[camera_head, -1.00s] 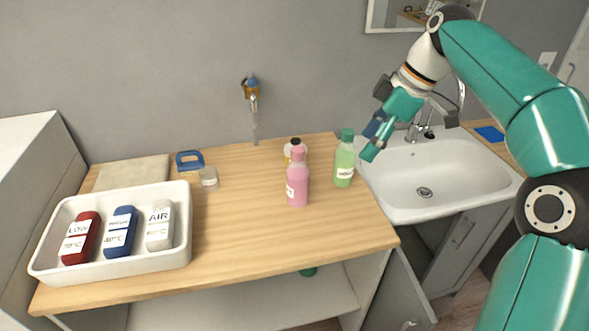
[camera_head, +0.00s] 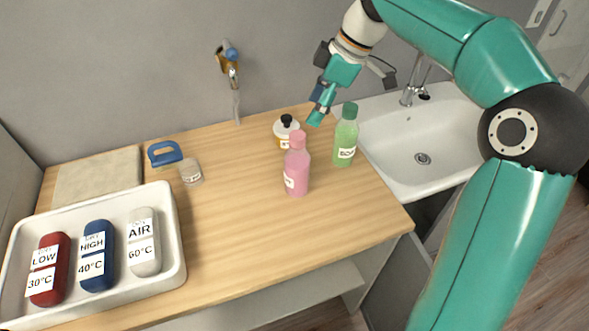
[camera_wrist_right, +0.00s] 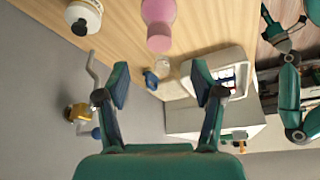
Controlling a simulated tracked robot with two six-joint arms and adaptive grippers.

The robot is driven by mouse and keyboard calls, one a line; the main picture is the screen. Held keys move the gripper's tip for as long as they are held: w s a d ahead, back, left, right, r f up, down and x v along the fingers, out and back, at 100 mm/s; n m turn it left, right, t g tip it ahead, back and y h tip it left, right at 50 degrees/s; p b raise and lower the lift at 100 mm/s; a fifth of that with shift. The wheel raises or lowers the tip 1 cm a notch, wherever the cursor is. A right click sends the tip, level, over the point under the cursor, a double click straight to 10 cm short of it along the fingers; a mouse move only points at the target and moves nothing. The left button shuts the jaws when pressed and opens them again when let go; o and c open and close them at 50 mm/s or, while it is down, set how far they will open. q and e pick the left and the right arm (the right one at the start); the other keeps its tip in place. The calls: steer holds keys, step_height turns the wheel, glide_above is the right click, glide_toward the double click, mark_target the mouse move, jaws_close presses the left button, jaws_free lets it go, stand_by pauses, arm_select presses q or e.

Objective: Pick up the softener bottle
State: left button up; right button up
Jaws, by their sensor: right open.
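A pink bottle (camera_head: 297,172) and a green bottle (camera_head: 346,140) stand upright on the wooden counter. Their labels are too small to read surely, so I cannot tell which is the softener. My right gripper (camera_head: 322,104) is above the counter, behind and left of the green bottle in the picture, apart from both bottles. In the right wrist view its fingers (camera_wrist_right: 160,84) are spread with nothing between them, and the pink bottle (camera_wrist_right: 158,18) is beyond them at the top. My left gripper (camera_wrist_right: 280,30) appears small at the right of that view, its jaws unclear.
A white bottle with a black cap (camera_head: 285,137) stands behind the pink one. A white tray (camera_head: 177,250) with several labelled containers is at left. The counter's front middle is clear.

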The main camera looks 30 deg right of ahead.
mark_target(299, 135)
steer(key=x, duration=0.5)
steer(key=shift+f, duration=0.1)
steer(key=shift+a+f, duration=0.1)
steer(key=shift+f, duration=0.25)
steer(key=shift+p+x, duration=0.75)
steer(key=shift+x, duration=1.55)
steer(key=shift+w, duration=0.2)
jaws_close()
steer(key=shift+r, duration=0.1)
